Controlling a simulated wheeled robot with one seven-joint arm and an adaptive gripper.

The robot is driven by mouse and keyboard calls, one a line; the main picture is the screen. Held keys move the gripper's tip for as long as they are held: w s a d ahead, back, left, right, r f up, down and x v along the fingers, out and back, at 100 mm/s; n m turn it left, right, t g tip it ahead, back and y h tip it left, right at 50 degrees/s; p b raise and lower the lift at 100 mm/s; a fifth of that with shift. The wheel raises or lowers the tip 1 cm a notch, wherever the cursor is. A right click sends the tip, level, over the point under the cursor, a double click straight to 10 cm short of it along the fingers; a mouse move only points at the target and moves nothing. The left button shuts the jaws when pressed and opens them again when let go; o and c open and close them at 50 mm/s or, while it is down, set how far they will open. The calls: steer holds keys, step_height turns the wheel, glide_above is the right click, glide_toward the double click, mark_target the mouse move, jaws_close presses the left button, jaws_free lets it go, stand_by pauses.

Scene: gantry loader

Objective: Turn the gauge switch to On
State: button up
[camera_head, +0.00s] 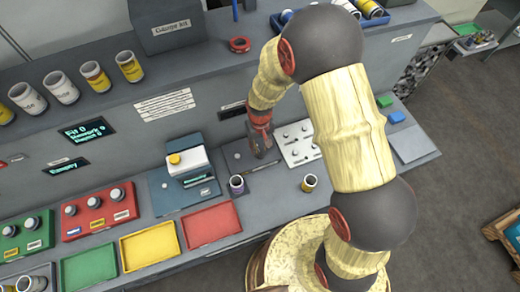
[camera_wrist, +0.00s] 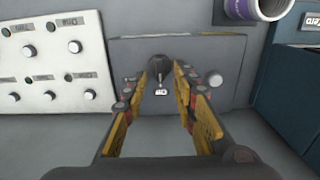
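A dark switch knob (camera_wrist: 157,70) stands on a grey panel (camera_wrist: 215,55) in the wrist view, with a small pale-marked label just below it. I take this for the gauge switch; its label is too small to read. My gripper (camera_wrist: 162,82) is open, with its yellow-padded fingers on either side of the knob and a gap visible on both sides. It holds nothing. In the head view my gripper (camera_head: 263,146) is low over the console, and the knob is hidden behind it there.
A white panel (camera_wrist: 45,65) with several round knobs lies left of the switch in the wrist view. A round white button (camera_wrist: 215,79) sits right of my fingers.

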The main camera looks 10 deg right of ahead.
mark_target(260, 153)
steer(key=shift+s+f, duration=0.1)
steer(key=shift+f, duration=1.4)
steer(key=shift+c, duration=0.7)
jaws_close()
